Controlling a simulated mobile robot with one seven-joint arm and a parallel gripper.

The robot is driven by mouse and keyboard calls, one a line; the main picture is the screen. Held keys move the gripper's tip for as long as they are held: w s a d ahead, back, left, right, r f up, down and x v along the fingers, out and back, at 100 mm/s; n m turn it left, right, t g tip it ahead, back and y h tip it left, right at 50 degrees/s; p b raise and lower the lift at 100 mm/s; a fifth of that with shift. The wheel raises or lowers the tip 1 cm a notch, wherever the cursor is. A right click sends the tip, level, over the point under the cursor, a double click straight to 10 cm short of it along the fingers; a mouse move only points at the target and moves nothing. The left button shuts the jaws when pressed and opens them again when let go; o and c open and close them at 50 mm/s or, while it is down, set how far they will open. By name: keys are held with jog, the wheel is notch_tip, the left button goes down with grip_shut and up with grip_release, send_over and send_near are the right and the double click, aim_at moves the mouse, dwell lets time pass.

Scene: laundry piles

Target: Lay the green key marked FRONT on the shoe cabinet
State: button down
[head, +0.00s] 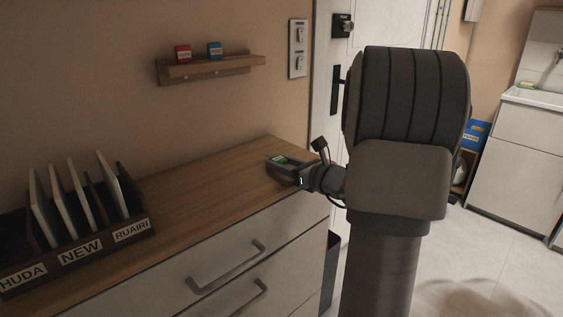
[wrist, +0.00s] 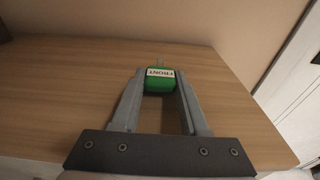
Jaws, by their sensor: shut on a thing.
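The green key (wrist: 160,81) has a white label reading FRONT. In the wrist view it sits between the two fingertips of my gripper (wrist: 160,85), which is shut on it. In the head view the green key (head: 282,159) shows as a small green patch in my gripper (head: 282,164), over the right end of the shoe cabinet's wooden top (head: 200,175). The wooden top (wrist: 60,100) also fills most of the wrist view below the key. I cannot tell whether the key touches the top.
A rack (head: 130,232) labelled HUDA, NEW and RUAIRI stands at the left of the cabinet top. A wall shelf (head: 208,70) holds a red key tag (head: 183,53) and a blue key tag (head: 214,50). The middle of the top is clear. A door (head: 385,25) stands behind the arm.

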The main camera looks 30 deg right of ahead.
jog(key=shift+f, duration=0.2)
jog(key=shift+c, duration=1.7)
grip_release()
jog(key=s+d+r+p, duration=0.2)
jog(key=s+p, duration=0.2)
jog(key=s, duration=1.3)
jog(key=shift+d, duration=0.2)
